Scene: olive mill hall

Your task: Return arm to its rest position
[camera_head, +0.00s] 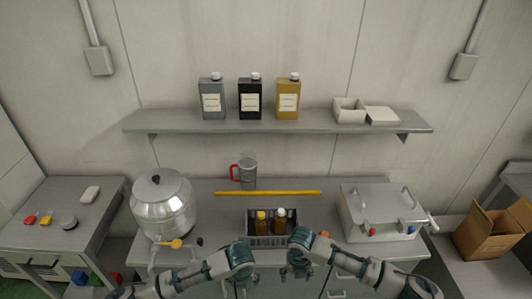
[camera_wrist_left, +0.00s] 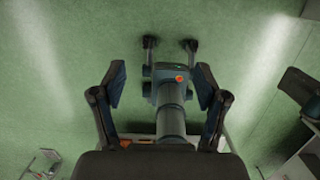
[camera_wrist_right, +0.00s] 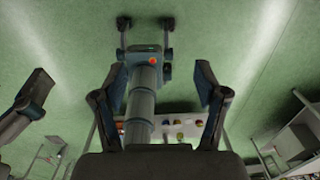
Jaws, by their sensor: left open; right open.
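My right gripper (camera_head: 290,272) is at the front edge of the steel bench, right of the grey crate, and points down. In the right wrist view (camera_wrist_right: 158,84) its two fingers are spread with nothing between them. My left gripper (camera_head: 241,284) hangs at the same edge, a little left of the right one. Its fingers are spread and empty in the left wrist view (camera_wrist_left: 160,82). Both wrist views look down past the fingers to my own body and the green floor. The head view does not say which arm is meant.
The bench (camera_head: 215,212) holds a steel urn (camera_head: 163,205), a jug (camera_head: 247,174), a yellow rod (camera_head: 268,193), the crate (camera_head: 270,241) with two amber bottles, and a lidded steel machine (camera_head: 381,209). A wall shelf (camera_head: 190,126) carries three tins. A cardboard box (camera_head: 487,236) stands right.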

